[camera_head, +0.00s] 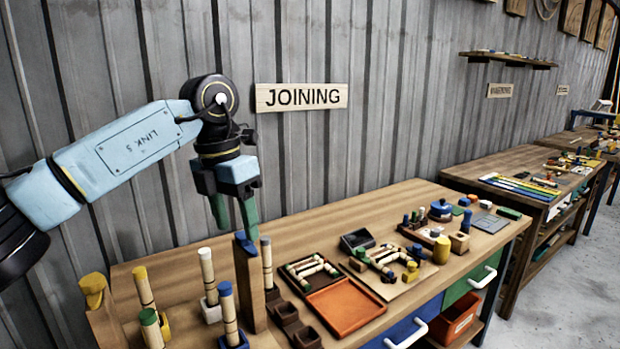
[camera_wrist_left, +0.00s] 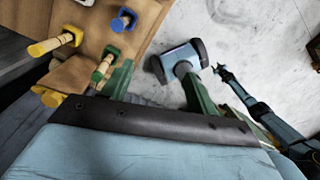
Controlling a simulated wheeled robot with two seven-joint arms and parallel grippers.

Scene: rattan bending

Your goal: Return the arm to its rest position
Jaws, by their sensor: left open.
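My left gripper (camera_head: 236,222) hangs fingers-down above the joining bench (camera_head: 190,262), at its left part. Its two green fingers are apart with nothing between them. In the head view one fingertip overlaps the blue top of a wooden upright (camera_head: 248,285); I cannot tell whether they touch. My left arm (camera_head: 125,147) reaches in from the left, bent at the wrist. In the left wrist view the open gripper (camera_wrist_left: 158,82) shows pegs and floor beyond it. A slim blue arm (camera_wrist_left: 262,110) at the right there may be my right arm; its end is too small to read.
Upright pegs stand in holders, including a blue-topped peg (camera_head: 228,312) and a green-topped peg (camera_head: 151,327). An orange tray (camera_head: 345,308) and a parts board (camera_head: 410,285) lie to the right. A corrugated wall (camera_head: 400,100) stands behind. Floor (camera_head: 560,290) shows at the right.

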